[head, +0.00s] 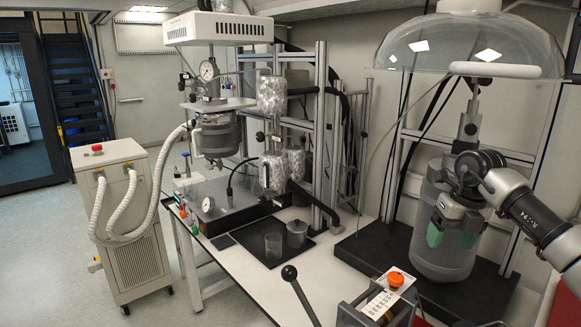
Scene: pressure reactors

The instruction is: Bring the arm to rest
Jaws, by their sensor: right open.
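My right arm (535,213) comes in from the right edge of the head view. Its gripper (452,238) points down in front of a grey cylindrical reactor vessel (440,264) on the right. The two green-tipped fingers are apart, and I see nothing held between them. I cannot tell whether the gripper touches the vessel. My left gripper is not in view.
A clear dome (470,45) hangs above my right gripper. A control box with an orange button (395,279) and a black-knobbed lever (289,273) are at the front. A glass beaker (273,245) and metal pot (296,233) stand on a black mat (262,272).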

